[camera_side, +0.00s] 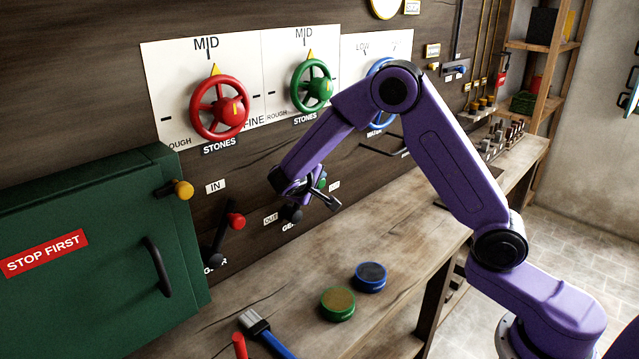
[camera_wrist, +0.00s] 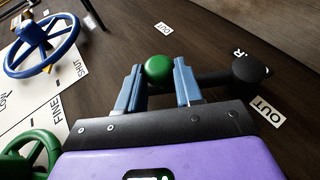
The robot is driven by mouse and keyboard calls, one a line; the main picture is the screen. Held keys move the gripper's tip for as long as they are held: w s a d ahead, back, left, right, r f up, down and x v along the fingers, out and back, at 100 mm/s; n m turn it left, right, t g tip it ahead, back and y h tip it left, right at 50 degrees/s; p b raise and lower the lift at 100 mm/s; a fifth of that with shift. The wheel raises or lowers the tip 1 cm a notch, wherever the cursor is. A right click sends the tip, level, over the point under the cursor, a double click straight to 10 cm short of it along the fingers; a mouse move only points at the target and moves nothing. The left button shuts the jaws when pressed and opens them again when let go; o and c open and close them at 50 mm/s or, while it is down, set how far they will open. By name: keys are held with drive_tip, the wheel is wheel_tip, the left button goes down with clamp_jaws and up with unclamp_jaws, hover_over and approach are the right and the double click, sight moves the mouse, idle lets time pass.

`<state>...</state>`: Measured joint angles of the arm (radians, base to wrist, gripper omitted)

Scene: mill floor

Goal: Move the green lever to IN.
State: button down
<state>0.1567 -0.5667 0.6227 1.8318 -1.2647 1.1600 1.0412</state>
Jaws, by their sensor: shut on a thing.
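The green lever's round knob (camera_wrist: 158,68) sits between the two fingers of my gripper (camera_wrist: 159,85), which is shut on it. The black shaft runs to a black hub (camera_wrist: 250,68) at the right in the wrist view. In the side view, my gripper (camera_side: 323,190) hides most of the lever. A bit of green knob (camera_side: 322,182) shows, up and right of its hub (camera_side: 291,213).
A red-knobbed lever (camera_side: 235,220) stands left of the green one, with an IN label (camera_side: 215,186) above it. Red (camera_side: 218,108), green (camera_side: 311,86) and blue handwheels are above. A green cabinet (camera_side: 90,250) is at left. The bench holds two round tins (camera_side: 338,303) and a brush (camera_side: 256,322).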

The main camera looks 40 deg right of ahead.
drive_tip(key=shift+a+r, duration=0.1)
drive_tip(key=shift+a, duration=0.1)
idle(0.4)
drive_tip(key=c, duration=0.8)
unclamp_jaws()
drive_tip(key=shift+o, duration=0.2)
drive_tip(key=v, duration=1.7)
drive_tip(key=shift+a, duration=0.35)
drive_tip(key=shift+s, duration=0.1)
drive_tip(key=s+d+f+n+g+y, duration=0.1)
drive_tip(key=s+d+f+n+y, duration=0.1)
drive_tip(key=s, duration=0.9)
drive_tip(key=s+d+f+n+g+y, duration=0.2)
drive_tip(key=s+n+y, duration=0.2)
drive_tip(key=s, duration=0.7)
drive_tip(key=s+d+f+n+g+y, duration=0.2)
drive_tip(key=s+n+y, duration=0.2)
drive_tip(key=s, duration=0.6)
drive_tip(key=shift+s+d+f+y, duration=0.3)
drive_tip(key=shift+s+d+y, duration=0.1)
drive_tip(key=shift+y, duration=0.3)
